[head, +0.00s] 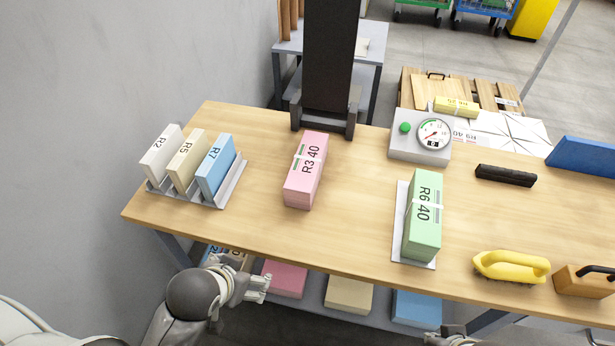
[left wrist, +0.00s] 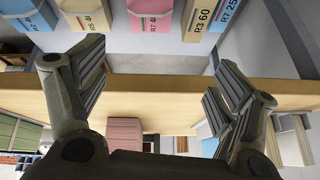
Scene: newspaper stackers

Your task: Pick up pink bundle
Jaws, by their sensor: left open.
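The pink bundle (head: 305,172), marked R3 40, lies on the wooden table left of its middle, with a white band around it. In the left wrist view, which looks upside down, a pink block (left wrist: 125,132) shows beyond the table edge. My left gripper (head: 256,284) is open and empty, in front of the table's near edge and below and left of the bundle. Its spread fingers show in the left wrist view (left wrist: 157,68) with nothing between them. Only a small grey part of my right arm shows at the bottom edge of the head view; its jaws cannot be made out.
A rack (head: 225,189) holds white, tan and blue bundles at left. A green bundle (head: 424,215) lies on a white plate, near a dial scale (head: 420,136). A yellow-handled brush (head: 511,266) is at right. The lower shelf holds another pink bundle (head: 284,280). Table around the pink bundle is clear.

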